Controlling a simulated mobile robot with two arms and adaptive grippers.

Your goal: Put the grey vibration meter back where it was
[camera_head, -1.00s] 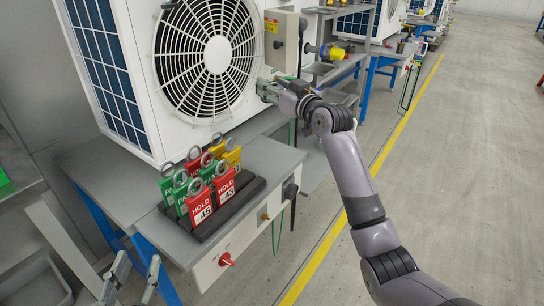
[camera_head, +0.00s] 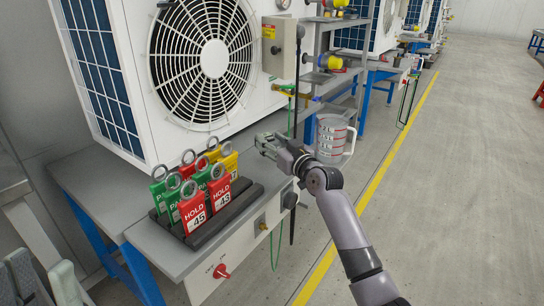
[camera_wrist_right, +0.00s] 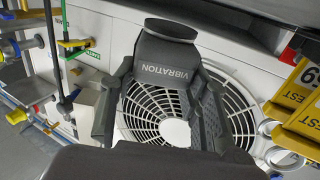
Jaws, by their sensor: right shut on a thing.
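The grey vibration meter (camera_wrist_right: 166,62), labelled VIBRATION and with a dark round end, is between the fingers of my right gripper (camera_wrist_right: 160,112) in the right wrist view. In the head view my right gripper (camera_head: 268,146) is over the right part of the grey bench (camera_head: 95,190), in front of the fan unit's lower right corner. I cannot make out the meter there. Whether it touches the bench is not clear. My left gripper (camera_head: 45,280) shows partly at the lower left, its fingers apart and empty.
A dark rack (camera_head: 225,215) of red, green and yellow tags stands on the bench, left of my right gripper. The white fan unit (camera_head: 125,60) stands behind. A control box (camera_head: 280,50) is above. The floor at right is clear.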

